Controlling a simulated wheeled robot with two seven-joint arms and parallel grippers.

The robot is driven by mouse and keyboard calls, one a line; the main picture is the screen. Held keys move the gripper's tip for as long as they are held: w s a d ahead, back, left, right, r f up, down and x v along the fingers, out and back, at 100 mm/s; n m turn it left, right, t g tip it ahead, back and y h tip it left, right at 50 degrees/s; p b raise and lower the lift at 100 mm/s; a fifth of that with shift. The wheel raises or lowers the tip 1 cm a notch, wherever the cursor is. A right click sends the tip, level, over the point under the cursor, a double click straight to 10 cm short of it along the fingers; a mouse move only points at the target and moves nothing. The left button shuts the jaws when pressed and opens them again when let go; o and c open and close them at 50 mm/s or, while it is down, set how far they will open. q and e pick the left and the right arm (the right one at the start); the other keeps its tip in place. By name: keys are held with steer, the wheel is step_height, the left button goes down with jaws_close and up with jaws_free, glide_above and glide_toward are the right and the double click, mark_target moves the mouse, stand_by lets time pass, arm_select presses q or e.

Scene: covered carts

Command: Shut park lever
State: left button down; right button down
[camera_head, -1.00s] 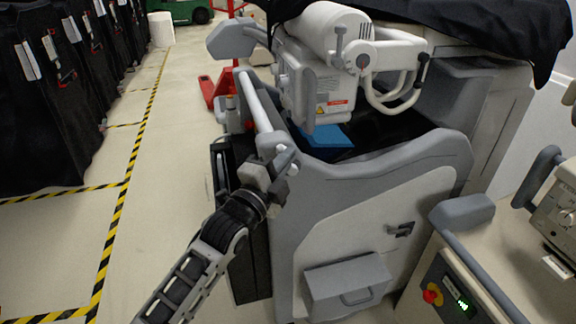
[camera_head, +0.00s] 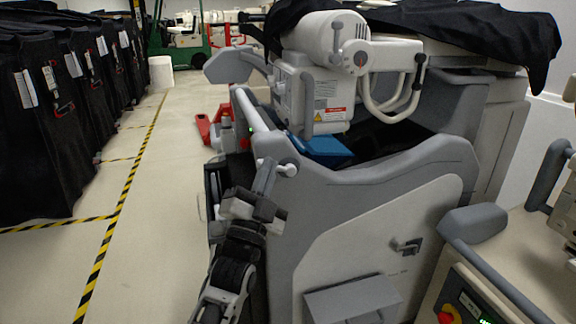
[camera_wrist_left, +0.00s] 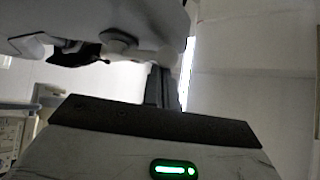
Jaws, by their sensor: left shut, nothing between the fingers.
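The covered cart (camera_head: 310,215) is a grey and white machine with a long light handle bar (camera_head: 248,108) on its left side. At the near end of that bar is a small lever-like fitting with pale round knobs (camera_head: 288,169); I cannot tell for certain that it is the park lever. My left gripper (camera_head: 268,166) is shut and empty, pointing up beside this fitting; contact is unclear. In the left wrist view the shut fingers (camera_wrist_left: 162,88) point up toward a grey part with pale knobs (camera_wrist_left: 118,42).
A small black latch (camera_head: 406,246) sits on the cart's side panel. Another machine with a grey handle (camera_head: 474,222) stands at the right. Black-covered carts (camera_head: 50,130) line the left. The floor between (camera_head: 165,220) is clear, with yellow-black tape.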

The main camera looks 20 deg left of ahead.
arm_select(q)
steer(key=shift+a+f, duration=0.2)
steer(key=shift+f, duration=0.65)
steer(key=shift+s+f, duration=0.15)
steer(key=shift+f, duration=0.05)
steer(key=b+v, duration=0.1)
steer(key=v, duration=0.6)
steer(key=shift+s, duration=0.2)
arm_select(e)
steer(key=shift+w, duration=0.15)
steer(key=shift+f, duration=0.1)
